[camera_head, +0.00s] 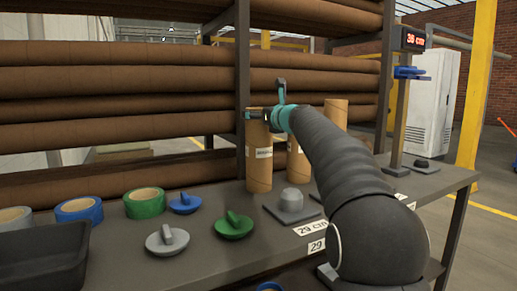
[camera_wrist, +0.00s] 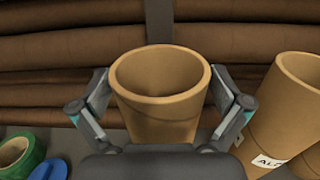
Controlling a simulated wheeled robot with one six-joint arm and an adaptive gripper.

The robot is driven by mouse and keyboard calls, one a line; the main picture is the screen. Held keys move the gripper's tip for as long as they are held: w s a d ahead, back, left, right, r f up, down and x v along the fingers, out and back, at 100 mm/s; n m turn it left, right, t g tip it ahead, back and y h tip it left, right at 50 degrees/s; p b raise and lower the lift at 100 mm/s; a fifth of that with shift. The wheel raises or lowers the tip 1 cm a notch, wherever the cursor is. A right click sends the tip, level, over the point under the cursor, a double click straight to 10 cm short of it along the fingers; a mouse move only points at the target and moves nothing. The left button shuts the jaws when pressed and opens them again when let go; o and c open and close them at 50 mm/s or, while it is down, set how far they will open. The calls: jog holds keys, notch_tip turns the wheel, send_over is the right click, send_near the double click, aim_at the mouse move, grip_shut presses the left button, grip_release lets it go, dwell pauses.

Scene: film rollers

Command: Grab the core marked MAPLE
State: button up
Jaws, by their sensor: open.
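Several brown cardboard cores stand upright on the grey bench. The left core (camera_head: 259,165) has a white label too small to read in the head view. In the wrist view this core (camera_wrist: 160,75) stands between the two fingers of my gripper (camera_wrist: 160,92), its open top facing the camera and its label out of sight. My gripper (camera_head: 266,115) is open, one finger on each side of the core's upper part. A neighbouring core (camera_wrist: 292,110) at the right has a partly visible label starting "AL". I cannot read MAPLE on any core.
Tape rolls (camera_head: 145,202), green (camera_head: 233,226), blue (camera_head: 185,203) and grey (camera_head: 167,239) plugs and a black tray (camera_head: 42,255) occupy the bench's left. Another core (camera_head: 336,112) stands behind my arm. Long brown rolls (camera_head: 120,135) lie racked behind.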

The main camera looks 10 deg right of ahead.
jog(key=shift+w, duration=0.2)
jog(key=c, duration=1.4)
jog(key=shift+c, duration=0.8)
jog(key=shift+r, duration=0.15)
